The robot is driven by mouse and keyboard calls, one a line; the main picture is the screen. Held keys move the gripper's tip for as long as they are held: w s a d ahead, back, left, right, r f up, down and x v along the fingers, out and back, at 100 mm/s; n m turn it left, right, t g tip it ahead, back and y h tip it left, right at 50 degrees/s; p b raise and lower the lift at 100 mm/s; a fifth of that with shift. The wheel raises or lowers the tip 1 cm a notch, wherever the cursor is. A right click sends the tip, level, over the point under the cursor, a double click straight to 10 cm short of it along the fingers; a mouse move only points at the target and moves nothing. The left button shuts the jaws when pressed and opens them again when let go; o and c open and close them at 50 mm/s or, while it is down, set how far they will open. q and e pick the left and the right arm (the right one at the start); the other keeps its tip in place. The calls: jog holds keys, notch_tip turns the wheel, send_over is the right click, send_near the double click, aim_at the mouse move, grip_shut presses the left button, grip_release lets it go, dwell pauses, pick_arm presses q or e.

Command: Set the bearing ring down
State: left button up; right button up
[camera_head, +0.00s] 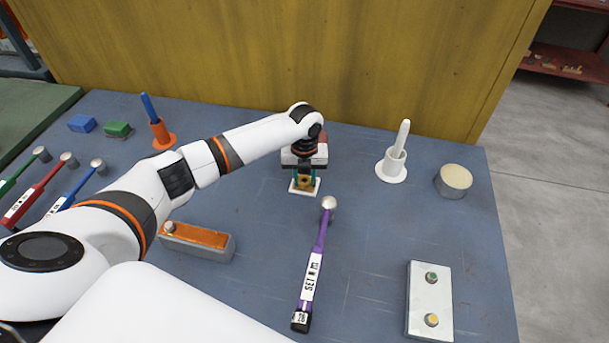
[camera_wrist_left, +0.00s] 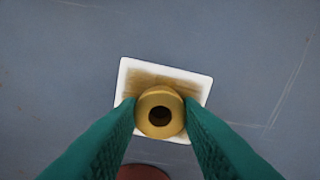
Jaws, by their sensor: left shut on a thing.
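My left gripper (camera_head: 304,181) is shut on a brass-coloured bearing ring (camera_wrist_left: 160,113), whose dark round bore faces the wrist camera. In the left wrist view, the green fingertips (camera_wrist_left: 160,112) pinch it from both sides. The ring also shows in the head view (camera_head: 305,183), low between the fingers. A small white square plate (camera_wrist_left: 190,82) with a brown, stained-looking middle lies directly beneath it. I cannot tell whether the ring touches the plate. My right gripper is not in view.
A purple-handled hammer (camera_head: 315,262) lies close in front of the plate. A white holder (camera_head: 391,168), a round tin (camera_head: 454,181) and a block with buttons (camera_head: 429,300) are to the right. An orange-topped block (camera_head: 197,240) and several hammers are left. A reddish thing (camera_wrist_left: 142,172) is close behind the ring.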

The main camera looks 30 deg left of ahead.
aim_at(304, 180)
pick_arm(q)
jog(key=o, duration=1)
jog(key=shift+r, duration=0.65)
notch_tip(304, 180, up, 11)
jog(key=b, duration=0.1)
jog(key=shift+s+f, duration=0.1)
